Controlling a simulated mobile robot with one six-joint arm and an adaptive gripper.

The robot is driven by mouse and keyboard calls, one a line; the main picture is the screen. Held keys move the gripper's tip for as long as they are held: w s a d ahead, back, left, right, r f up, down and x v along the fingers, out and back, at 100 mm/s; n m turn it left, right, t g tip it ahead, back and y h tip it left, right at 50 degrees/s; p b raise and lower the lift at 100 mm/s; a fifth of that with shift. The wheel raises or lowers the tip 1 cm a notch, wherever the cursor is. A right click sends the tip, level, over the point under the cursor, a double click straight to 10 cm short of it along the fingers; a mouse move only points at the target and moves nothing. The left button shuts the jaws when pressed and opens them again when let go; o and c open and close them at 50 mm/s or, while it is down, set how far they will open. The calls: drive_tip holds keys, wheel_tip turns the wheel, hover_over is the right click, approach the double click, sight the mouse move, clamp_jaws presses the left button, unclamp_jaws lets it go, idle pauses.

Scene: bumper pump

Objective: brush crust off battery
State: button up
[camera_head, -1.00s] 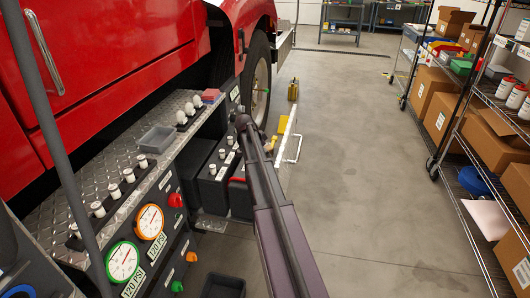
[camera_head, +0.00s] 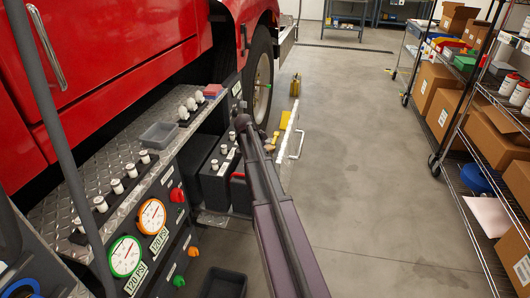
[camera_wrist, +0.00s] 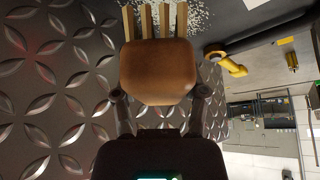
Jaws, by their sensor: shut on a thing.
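My gripper (camera_wrist: 160,103) is shut on a brush with a brown wooden block (camera_wrist: 158,72) and pale bristle tufts, seen in the wrist view. The bristles point to the top of that picture. White grainy crust (camera_wrist: 198,18) lies on a dark surface around the bristle ends; whether they touch it, I cannot tell. In the head view, a black battery (camera_head: 217,182) with pale posts on top stands in the recess beside the truck's bumper step, left of my arm. My gripper and the brush are hidden behind the arm there, and crust cannot be made out.
The diamond-plate step (camera_head: 95,178) carries a grey tray (camera_head: 160,134) and rows of white knobs. Two gauges (camera_head: 152,216) face outward below. An open dark bin (camera_head: 224,284) is low in front. Shelves with boxes (camera_head: 442,113) line the right. The middle floor is clear.

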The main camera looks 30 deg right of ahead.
drive_tip(key=shift+s+a+r, duration=0.1)
drive_tip(key=shift+s+a, duration=1.1)
drive_tip(key=shift+a, duration=0.05)
drive_tip(key=shift+r, duration=0.1)
wheel_tip(320, 180, up, 6)
drive_tip(key=p, duration=0.6)
wheel_tip(320, 180, up, 3)
drive_tip(key=p, duration=0.3)
idle(0.4)
idle(0.6)
